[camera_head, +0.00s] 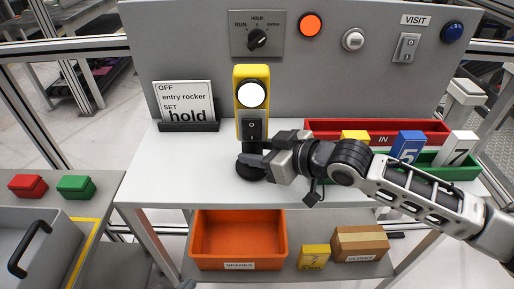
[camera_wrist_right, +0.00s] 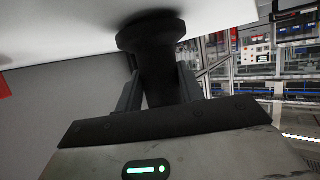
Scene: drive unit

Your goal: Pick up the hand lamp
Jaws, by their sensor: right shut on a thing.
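The hand lamp (camera_head: 252,74) is yellow with a lit white round lens, a switch on its front and a black handle and round black foot below. It is upright at the middle of the white shelf top. My right gripper (camera_head: 255,158) reaches in from the right and is shut on the black handle, just above the foot. In the right wrist view the dark handle (camera_wrist_right: 165,75) is between the two fingers, and the foot is at the white surface; I cannot tell if there is a small gap. My left gripper is not in view.
A sign (camera_head: 184,103) in a black holder stands left of the lamp. A red bin (camera_head: 320,125) and a green bin (camera_head: 440,160) with numbered blocks lie behind my right arm. Below are an orange bin (camera_head: 238,235) and boxes. The panel (camera_head: 290,75) rises behind.

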